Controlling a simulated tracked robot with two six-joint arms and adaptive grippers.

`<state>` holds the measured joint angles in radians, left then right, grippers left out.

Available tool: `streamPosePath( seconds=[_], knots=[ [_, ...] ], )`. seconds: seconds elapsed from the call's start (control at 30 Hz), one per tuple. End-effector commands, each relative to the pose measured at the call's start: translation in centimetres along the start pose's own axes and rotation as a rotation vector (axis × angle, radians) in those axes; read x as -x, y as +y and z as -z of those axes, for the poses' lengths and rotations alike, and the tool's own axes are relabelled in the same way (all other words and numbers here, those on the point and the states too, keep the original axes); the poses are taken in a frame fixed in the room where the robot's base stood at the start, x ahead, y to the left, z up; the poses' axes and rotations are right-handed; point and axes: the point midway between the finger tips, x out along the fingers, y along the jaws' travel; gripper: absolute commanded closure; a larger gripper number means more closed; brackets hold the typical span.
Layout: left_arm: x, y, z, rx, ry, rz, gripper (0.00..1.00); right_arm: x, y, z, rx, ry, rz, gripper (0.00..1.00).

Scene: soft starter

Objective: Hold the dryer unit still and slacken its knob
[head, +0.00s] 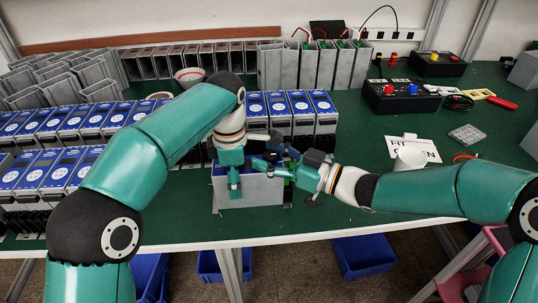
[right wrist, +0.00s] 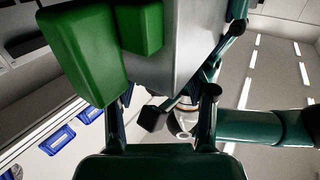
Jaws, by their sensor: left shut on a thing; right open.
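The dryer unit (head: 258,193) is a grey box with a bit of blue on top, near the front edge of the green table. My left gripper (head: 234,180) comes down from above and is shut on it near its left part. My right gripper (head: 282,170) is open at the unit's right end. In the right wrist view the unit's grey side (right wrist: 185,45) and two green blocks (right wrist: 85,50) fill the space ahead of the open fingers. I cannot make out the knob; the grippers hide much of that end.
Rows of blue-faced units (head: 60,125) stand at left and behind. Grey housings (head: 285,66) stand at the back. A sign (head: 425,148), a white cup (head: 409,158) and black boxes (head: 400,95) are at right. Blue bins (head: 362,256) sit below. The table front beside the unit is narrow.

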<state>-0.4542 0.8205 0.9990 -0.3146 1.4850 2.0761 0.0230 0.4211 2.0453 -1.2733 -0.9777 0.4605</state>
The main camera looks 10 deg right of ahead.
Motion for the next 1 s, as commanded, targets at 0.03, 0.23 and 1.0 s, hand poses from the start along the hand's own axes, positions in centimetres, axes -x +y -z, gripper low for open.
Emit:
streamPosePath(
  seconds=[0.03,0.23,1.0],
  knots=[
    [0.06,0.01,-0.01,0.0,-0.001,-0.001,1.0,0.01,0.0,0.0,0.0,0.0,0.0,0.44],
    [0.05,0.0,-0.01,0.0,-0.001,-0.001,1.0,0.03,0.0,-0.02,0.0,0.0,0.0,0.68],
    [0.02,-0.05,-0.03,-0.001,-0.001,0.002,1.0,-0.04,0.21,0.06,0.003,0.005,0.14,1.0]
  ],
)
